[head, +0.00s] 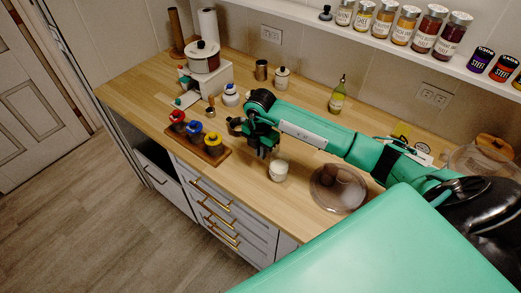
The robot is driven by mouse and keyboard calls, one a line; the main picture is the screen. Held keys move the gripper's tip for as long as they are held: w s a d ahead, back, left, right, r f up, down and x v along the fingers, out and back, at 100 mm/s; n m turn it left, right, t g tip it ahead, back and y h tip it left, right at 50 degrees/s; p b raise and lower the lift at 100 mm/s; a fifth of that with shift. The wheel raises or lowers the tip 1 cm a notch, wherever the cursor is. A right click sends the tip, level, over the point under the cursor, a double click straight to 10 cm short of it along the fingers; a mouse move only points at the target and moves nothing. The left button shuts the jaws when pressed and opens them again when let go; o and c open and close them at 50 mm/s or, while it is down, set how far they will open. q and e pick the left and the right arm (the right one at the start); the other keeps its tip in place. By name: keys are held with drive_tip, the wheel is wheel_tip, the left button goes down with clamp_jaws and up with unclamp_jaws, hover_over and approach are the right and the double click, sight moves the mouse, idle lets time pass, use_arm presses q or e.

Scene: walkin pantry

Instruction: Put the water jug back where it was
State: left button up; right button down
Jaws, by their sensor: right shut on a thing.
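My right gripper (265,153) reaches in from the right over the wooden counter. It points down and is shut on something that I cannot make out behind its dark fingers. A small whitish round container (278,171) stands just right of and below the fingertips; I cannot tell whether they touch. I cannot identify the water jug with certainty. My left gripper is not in view.
A wooden tray (221,156) with red-, blue- and yellow-topped items lies left of the gripper. A clear round bowl (325,200) with brown things stands to the right. A green-yellow bottle (336,101) and a clear lidded container (483,158) stand behind.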

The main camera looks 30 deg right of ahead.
drive_tip(key=c, duration=1.5)
unclamp_jaws()
drive_tip(key=shift+f, duration=0.1)
wheel_tip(320, 180, up, 11)
drive_tip(key=b, duration=0.3)
drive_tip(key=shift+b, duration=0.35)
drive_tip(key=shift+r, duration=0.65)
